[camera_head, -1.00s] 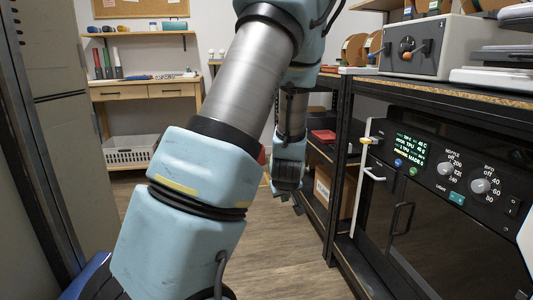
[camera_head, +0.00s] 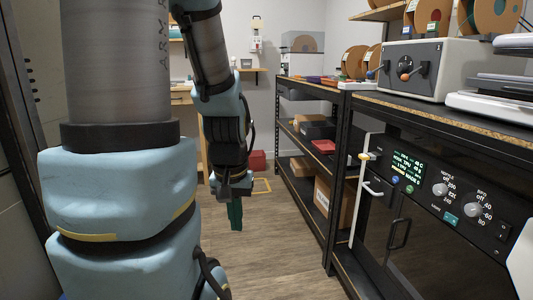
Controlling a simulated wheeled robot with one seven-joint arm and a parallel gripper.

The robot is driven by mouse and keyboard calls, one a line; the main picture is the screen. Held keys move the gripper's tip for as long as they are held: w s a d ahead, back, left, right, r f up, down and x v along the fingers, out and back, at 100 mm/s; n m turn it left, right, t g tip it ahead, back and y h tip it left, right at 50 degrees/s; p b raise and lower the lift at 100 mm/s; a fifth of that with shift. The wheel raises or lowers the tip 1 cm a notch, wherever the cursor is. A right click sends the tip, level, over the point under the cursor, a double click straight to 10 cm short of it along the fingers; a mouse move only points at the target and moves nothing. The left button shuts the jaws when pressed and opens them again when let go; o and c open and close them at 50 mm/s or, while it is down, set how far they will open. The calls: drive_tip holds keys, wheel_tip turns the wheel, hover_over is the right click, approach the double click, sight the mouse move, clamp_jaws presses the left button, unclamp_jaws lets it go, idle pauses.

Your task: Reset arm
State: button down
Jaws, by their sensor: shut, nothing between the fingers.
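My arm comes down from the top left and bends in front of the middle of the view. My gripper (camera_head: 236,218) hangs below the wrist, pointing down over the bare wooden floor. Its green fingers are together, with nothing seen between them. It is apart from the shelves and the machine on the right.
A black machine with knobs and a lit display (camera_head: 408,163) stands under a bench (camera_head: 450,118) at the right. A grey box with an orange knob (camera_head: 422,68) sits on the bench. A black shelf rack (camera_head: 305,135) stands behind. The floor (camera_head: 275,245) between is clear.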

wheel_tip(320, 180, up, 22)
drive_tip(key=p, duration=2)
drive_tip(key=shift+r+p, duration=0.2)
drive_tip(key=shift+p, duration=0.15)
drive_tip(key=c, duration=1.6)
unclamp_jaws()
